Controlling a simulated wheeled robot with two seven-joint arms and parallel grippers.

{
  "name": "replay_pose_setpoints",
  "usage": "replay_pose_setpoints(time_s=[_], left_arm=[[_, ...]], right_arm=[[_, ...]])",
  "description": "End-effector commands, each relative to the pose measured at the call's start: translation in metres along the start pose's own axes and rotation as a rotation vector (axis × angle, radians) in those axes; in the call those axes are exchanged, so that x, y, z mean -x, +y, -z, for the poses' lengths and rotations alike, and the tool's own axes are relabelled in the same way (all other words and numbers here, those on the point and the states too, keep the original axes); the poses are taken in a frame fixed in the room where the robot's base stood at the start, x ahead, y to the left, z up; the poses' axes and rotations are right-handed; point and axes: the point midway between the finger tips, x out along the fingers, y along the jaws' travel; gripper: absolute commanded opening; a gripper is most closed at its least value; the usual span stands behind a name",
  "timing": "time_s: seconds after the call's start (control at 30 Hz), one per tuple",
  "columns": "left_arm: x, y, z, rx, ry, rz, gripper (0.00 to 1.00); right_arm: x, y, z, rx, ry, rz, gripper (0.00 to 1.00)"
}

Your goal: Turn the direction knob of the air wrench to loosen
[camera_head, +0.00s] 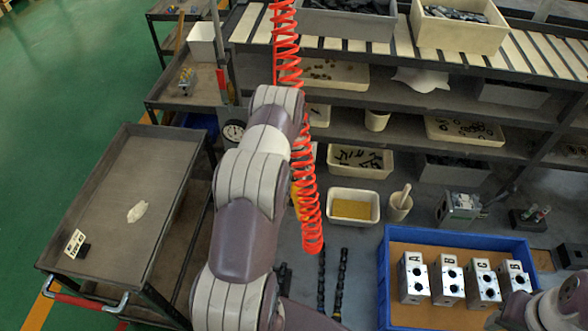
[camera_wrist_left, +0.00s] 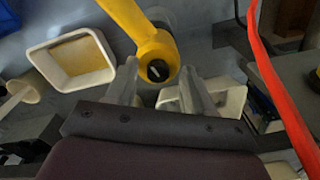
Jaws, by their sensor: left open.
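The yellow air wrench (camera_wrist_left: 143,30) fills the top middle of the left wrist view. Its round black direction knob (camera_wrist_left: 157,70) faces the camera and bears a short, slanted white mark. In the head view, only slivers of the yellow wrench (camera_head: 296,195) show beside the red coiled hose. My left gripper (camera_wrist_left: 158,76) is open, its two pale fingers on either side of the knob. I cannot tell whether they touch it. In the head view, my left arm hides that gripper. Part of my right arm shows at the bottom right, but its gripper fingers do not.
The red coiled hose (camera_head: 311,210) hangs beside my left arm. A blue tray (camera_head: 383,262) with several lettered valve blocks (camera_head: 448,281) lies at the right. A cream bin (camera_head: 353,192) and a mortar (camera_head: 398,208) stand behind. A grey cart (camera_head: 110,200) is at the left.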

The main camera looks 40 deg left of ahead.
Motion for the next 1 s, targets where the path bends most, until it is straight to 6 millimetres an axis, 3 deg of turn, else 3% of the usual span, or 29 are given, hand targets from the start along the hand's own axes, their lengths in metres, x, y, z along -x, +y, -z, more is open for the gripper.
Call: replay_pose_setpoints(time_s=[0.2, 0.27, 0.37, 0.4, 1.0], left_arm=[[-0.0008, 0.0001, 0.0004, 0.000, 0.001, 0.000, 0.53], [-0.0007, 0.0001, 0.0004, 0.000, 0.001, 0.000, 0.36], [-0.0006, 0.0001, 0.0004, 0.000, 0.001, 0.000, 0.04], [-0.0006, 0.0002, 0.0004, 0.000, 0.001, 0.000, 0.00], [-0.0011, 0.0003, 0.0004, 0.054, -0.001, 0.000, 0.00]], right_arm=[[-0.0003, 0.0001, -0.0002, 0.000, 0.000, 0.000, 0.43], [-0.0003, 0.0001, -0.0002, 0.000, 0.000, 0.000, 0.43], [-0.0003, 0.0001, -0.0001, 0.000, 0.000, 0.000, 0.43], [-0.0003, 0.0001, -0.0001, 0.000, 0.000, 0.000, 0.43], [-0.0078, 0.0001, -0.0010, 0.000, 0.000, 0.000, 0.43]])
